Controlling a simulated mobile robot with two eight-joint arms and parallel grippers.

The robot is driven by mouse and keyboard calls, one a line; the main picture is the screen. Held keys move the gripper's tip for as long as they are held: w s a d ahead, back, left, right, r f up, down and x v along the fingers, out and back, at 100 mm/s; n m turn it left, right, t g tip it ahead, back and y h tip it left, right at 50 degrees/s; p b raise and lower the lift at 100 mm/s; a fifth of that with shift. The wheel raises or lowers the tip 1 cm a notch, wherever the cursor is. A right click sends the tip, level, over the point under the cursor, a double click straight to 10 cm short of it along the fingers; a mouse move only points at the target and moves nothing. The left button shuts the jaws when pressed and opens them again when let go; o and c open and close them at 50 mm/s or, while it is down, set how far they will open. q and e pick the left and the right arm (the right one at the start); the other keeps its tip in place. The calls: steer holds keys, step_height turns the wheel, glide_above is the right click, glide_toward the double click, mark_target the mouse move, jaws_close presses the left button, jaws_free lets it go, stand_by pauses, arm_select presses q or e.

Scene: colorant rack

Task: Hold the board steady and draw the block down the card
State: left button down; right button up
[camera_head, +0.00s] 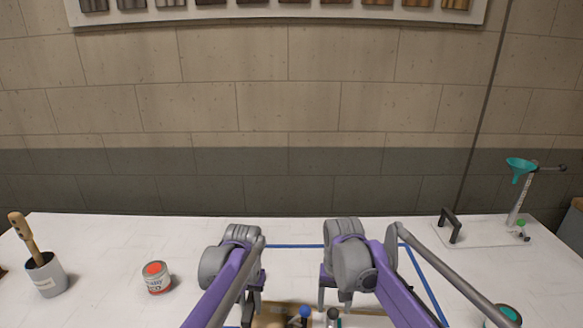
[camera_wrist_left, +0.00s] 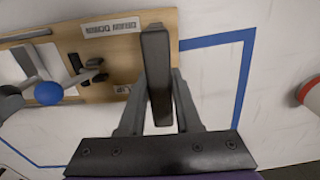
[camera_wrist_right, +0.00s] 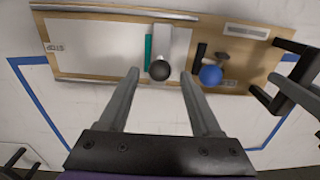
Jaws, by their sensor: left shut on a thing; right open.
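The wooden board lies on the table, its edge showing in the right wrist view (camera_wrist_right: 110,86) and left wrist view (camera_wrist_left: 190,12). A white card (camera_wrist_right: 95,45) lies on it. A pale block with a teal strip and black knob (camera_wrist_right: 160,70) stands at the card's end nearest the blue knob (camera_wrist_right: 211,75). My left gripper (camera_wrist_left: 158,100) is shut on the dark handle (camera_wrist_left: 156,60) at the board's end. My right gripper (camera_wrist_right: 160,82) is open, its fingers spread either side of the black knob in the picture, empty; the height gap is unclear.
Blue tape (camera_wrist_right: 38,85) marks a rectangle around the board. A red-topped can (camera_head: 157,278) and a pot with a brush (camera_head: 45,275) stand at the left.

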mark_target(335, 310)
steer(key=shift+f, duration=2)
jaws_close()
steer(key=shift+d, duration=0.15)
